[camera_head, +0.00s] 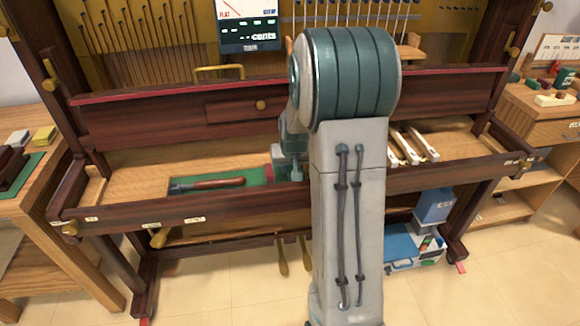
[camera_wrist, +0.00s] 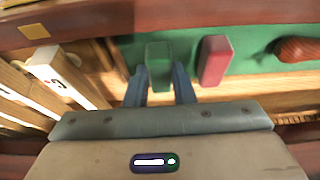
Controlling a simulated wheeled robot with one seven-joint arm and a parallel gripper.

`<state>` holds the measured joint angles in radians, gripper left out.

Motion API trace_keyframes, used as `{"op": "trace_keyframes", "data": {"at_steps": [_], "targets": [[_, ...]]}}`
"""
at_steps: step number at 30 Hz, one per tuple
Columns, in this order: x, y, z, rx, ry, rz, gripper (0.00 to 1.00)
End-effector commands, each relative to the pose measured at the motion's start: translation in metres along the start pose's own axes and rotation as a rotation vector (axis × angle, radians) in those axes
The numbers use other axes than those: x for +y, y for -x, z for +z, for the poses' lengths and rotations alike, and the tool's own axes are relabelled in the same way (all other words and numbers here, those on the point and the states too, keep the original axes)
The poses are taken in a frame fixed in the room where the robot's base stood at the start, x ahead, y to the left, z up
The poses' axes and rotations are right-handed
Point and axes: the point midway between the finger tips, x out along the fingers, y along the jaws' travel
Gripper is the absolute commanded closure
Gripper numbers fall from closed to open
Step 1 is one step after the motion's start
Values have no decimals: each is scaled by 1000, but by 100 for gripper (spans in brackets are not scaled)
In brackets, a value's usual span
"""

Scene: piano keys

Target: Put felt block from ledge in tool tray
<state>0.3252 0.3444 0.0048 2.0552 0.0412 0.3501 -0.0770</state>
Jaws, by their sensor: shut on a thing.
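My gripper (camera_wrist: 159,82) is shut on a small green block (camera_wrist: 158,54), which sits between its two blue-grey fingers in the wrist view. The block is over or at the left part of a green-lined tray (camera_wrist: 250,58); I cannot tell whether it touches the lining. A red block (camera_wrist: 214,60) lies on the green lining just right of the held block. In the head view the green-lined tray (camera_head: 257,176) lies on the wooden ledge (camera_head: 140,160), and my arm hides the held block and most of my gripper.
A tool with a wooden handle (camera_head: 215,183) lies in the tray; the handle also shows in the wrist view (camera_wrist: 298,49). Piano keys (camera_head: 415,142) lie to the right of my arm. A raised wooden front rail (camera_head: 240,200) borders the ledge.

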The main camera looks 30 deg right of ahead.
Motion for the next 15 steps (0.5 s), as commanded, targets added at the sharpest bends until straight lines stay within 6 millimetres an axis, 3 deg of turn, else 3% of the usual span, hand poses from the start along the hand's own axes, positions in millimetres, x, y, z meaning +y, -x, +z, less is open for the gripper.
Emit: {"op": "trace_keyframes", "data": {"at_steps": [4,5,6,15], "targets": [[0,-5,2,0,0,0,99],[0,-3,1,0,0,0,69],[0,-3,1,0,0,0,58],[0,-2,1,0,0,0,56]]}}
